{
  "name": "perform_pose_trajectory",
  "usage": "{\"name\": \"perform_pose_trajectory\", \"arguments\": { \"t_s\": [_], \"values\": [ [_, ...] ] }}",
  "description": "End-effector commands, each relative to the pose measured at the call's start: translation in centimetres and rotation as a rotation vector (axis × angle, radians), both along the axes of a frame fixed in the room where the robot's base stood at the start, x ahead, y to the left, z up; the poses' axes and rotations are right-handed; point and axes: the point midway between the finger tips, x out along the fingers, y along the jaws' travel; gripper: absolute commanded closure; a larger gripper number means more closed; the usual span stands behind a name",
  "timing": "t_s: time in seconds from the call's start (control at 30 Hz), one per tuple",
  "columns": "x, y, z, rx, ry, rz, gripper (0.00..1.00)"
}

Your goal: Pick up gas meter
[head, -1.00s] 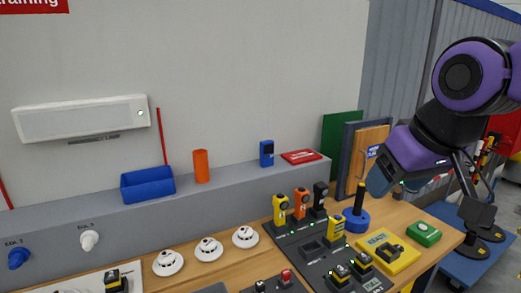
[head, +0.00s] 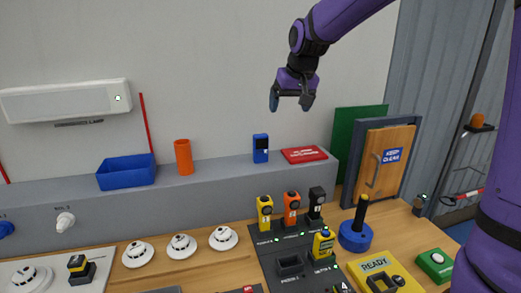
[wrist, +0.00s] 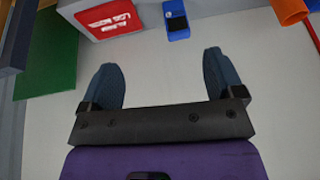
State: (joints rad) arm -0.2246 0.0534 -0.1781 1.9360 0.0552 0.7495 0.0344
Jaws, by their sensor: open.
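No gas meter is plainly labelled. A small blue handheld device (head: 260,148) with a dark screen stands upright on the grey ledge, and a yellow handheld unit (head: 323,244) stands in the black dock; either could be it. My gripper (head: 291,103) is open and empty, pointing down in front of the wall, above the ledge and a little right of the blue device. In the wrist view the blue device (wrist: 176,18) lies beyond my open fingers (wrist: 160,65), apart from them.
A red box (head: 304,155) lies on the ledge right of the blue device; an orange cup (head: 184,157) and blue bin (head: 126,171) stand left. A green panel (head: 352,130) rises at the right. The black dock (head: 290,266) holds several units and an empty slot.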

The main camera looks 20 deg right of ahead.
Motion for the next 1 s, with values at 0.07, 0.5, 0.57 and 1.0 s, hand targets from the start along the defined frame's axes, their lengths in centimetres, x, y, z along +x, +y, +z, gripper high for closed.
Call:
{"name": "perform_pose_trajectory", "arguments": {
  "t_s": [0.07,0.5,0.57,1.0],
  "values": [
    [3.0,0.8,-1.6,-0.011,0.009,0.002,0.13],
    [11.4,3.3,-6.8,-0.054,0.010,0.007,0.13],
    [11.6,3.3,-7.1,-0.055,0.010,0.007,0.13],
    [13.6,3.4,-11.9,-0.055,0.011,0.008,0.13]
  ]
}}
